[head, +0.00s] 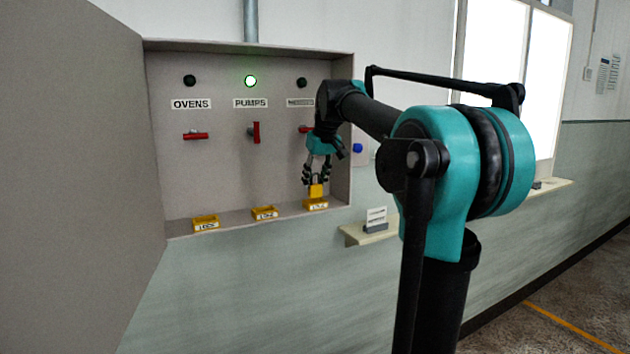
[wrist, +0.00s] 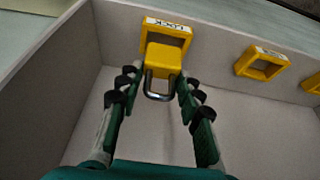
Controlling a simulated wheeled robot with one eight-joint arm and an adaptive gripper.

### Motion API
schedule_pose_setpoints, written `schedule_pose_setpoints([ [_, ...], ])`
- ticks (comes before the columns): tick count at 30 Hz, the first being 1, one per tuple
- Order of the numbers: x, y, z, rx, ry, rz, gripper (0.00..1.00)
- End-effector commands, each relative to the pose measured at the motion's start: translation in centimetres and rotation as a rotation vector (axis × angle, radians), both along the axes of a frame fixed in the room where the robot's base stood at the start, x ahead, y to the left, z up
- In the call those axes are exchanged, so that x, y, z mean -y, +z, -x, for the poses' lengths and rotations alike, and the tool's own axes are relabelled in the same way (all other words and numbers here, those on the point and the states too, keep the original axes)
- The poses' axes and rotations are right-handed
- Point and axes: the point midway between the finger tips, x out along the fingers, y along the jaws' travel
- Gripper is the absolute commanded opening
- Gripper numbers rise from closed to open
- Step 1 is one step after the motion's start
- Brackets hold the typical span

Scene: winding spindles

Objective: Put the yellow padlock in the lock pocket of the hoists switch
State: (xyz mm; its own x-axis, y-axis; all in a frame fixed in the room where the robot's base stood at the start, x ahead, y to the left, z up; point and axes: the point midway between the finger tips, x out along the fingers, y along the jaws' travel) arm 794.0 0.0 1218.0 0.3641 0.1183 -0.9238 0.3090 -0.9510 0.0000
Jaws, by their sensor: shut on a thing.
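The yellow padlock (head: 316,191) hangs between the fingers of my gripper (head: 316,178), just above the rightmost yellow lock pocket (head: 315,204). In the wrist view the padlock (wrist: 163,60) has its body at the pocket (wrist: 178,38) and its steel shackle toward me. My gripper (wrist: 160,88) is shut on it. I cannot tell whether the body is inside the pocket or over it. The rightmost switch (head: 304,129) is red and partly hidden by my arm; its label (head: 300,102) is partly covered.
The OVENS switch (head: 195,136) lies horizontal and the PUMPS switch (head: 255,132) stands vertical under a lit green lamp (head: 250,81). Two other pockets (head: 206,222) (head: 264,212) look empty. The open cabinet door (head: 70,170) stands at left; a small shelf (head: 360,236) is at right.

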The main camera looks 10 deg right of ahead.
Motion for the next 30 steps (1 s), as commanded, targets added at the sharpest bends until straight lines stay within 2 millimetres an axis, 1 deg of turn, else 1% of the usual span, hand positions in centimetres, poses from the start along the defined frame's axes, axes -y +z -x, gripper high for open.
schedule_pose_setpoints([
  [16,0.0,-0.1,0.0,0.000,0.000,0.000,0.05],
  [30,0.0,-1.1,0.0,0.000,0.000,0.000,0.05],
])
